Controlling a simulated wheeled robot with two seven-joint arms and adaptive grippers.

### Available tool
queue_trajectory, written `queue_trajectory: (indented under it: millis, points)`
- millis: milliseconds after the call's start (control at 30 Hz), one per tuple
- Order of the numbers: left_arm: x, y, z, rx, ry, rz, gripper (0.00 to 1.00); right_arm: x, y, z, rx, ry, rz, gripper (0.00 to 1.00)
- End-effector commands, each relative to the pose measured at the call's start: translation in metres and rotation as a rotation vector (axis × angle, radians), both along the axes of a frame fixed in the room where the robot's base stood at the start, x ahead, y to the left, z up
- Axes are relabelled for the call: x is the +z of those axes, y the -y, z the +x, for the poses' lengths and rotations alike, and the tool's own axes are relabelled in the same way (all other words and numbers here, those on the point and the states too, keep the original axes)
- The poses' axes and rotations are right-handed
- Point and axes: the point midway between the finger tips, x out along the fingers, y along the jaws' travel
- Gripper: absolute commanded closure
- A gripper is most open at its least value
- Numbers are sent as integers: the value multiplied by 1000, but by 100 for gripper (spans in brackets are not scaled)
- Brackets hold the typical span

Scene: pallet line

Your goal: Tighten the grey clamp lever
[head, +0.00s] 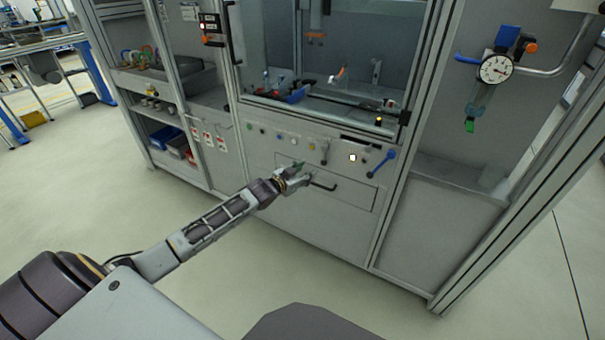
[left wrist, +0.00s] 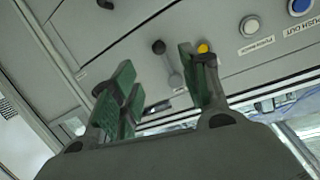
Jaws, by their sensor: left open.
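The grey clamp lever (head: 326,151) is on the cabinet's front panel, its dark knob at the lower end in the head view. In the left wrist view the grey lever (left wrist: 174,78) with its black knob shows beyond and between my fingers. My left gripper (head: 299,166) is in front of the panel, left of and below the lever. Its green-padded fingers (left wrist: 162,84) are apart with nothing between the pads. I cannot tell the exact gap to the lever. My right gripper is not in view.
A yellow button (left wrist: 203,48) shows close by one finger. A blue lever (head: 381,162) and a lit white button (head: 352,157) are right of the grey lever. A dark drawer handle (head: 323,186) sticks out below. A glazed bay is above; open floor lies in front.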

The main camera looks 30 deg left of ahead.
Motion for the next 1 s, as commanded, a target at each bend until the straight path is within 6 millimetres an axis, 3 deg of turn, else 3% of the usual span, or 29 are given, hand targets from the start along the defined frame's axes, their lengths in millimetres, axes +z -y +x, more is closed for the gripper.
queue_trajectory:
  millis: [300,1000]
  points:
    - [4,-2,-11,-1,1,2,54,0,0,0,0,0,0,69]
    - [-3,-4,-12,6,-9,2,54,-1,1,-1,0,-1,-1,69]
